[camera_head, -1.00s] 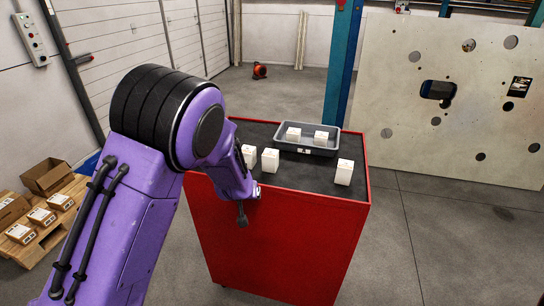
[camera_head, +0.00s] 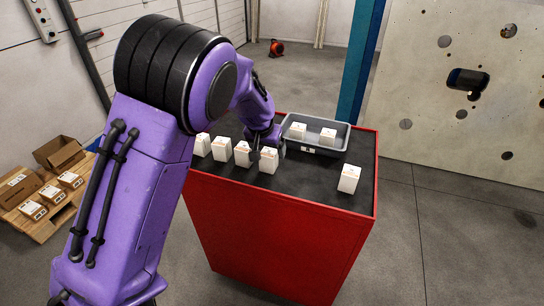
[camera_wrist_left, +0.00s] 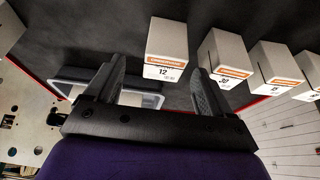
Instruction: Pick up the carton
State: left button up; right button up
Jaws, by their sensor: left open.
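Several white cartons stand in a row along the front left of the cart top. The rightmost carton of the row (camera_head: 269,162) is just under my left gripper (camera_head: 267,147). In the left wrist view a white carton (camera_wrist_left: 167,48) with an orange stripe and the number 12 lies ahead, between the lines of the two fingers. The left gripper (camera_wrist_left: 158,68) is open and holds nothing. Another carton (camera_wrist_left: 222,58) stands close by the right finger in that view. A lone carton (camera_head: 348,179) stands at the right. My right gripper is not in view.
A grey tray (camera_head: 340,150) with two cartons stands at the back of the red cart (camera_head: 275,235). The dark top between the row and the lone carton is clear. A pallet with brown boxes (camera_head: 58,153) lies on the floor at left.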

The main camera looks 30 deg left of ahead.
aim_at(268, 153)
pick_arm(q)
jog(key=x, duration=0.2)
jog(key=p+x, duration=0.1)
jog(key=x, duration=0.1)
jog(key=p+x, duration=0.1)
jog(key=x, duration=0.1)
jog(key=shift+w+a+f, duration=0.15)
jog(key=shift+a+f, duration=0.05)
jog(key=shift+a, duration=0.1)
jog(key=shift+w+a+f, duration=0.1)
jog(key=shift+f, duration=0.3)
jog(key=c, duration=1.1)
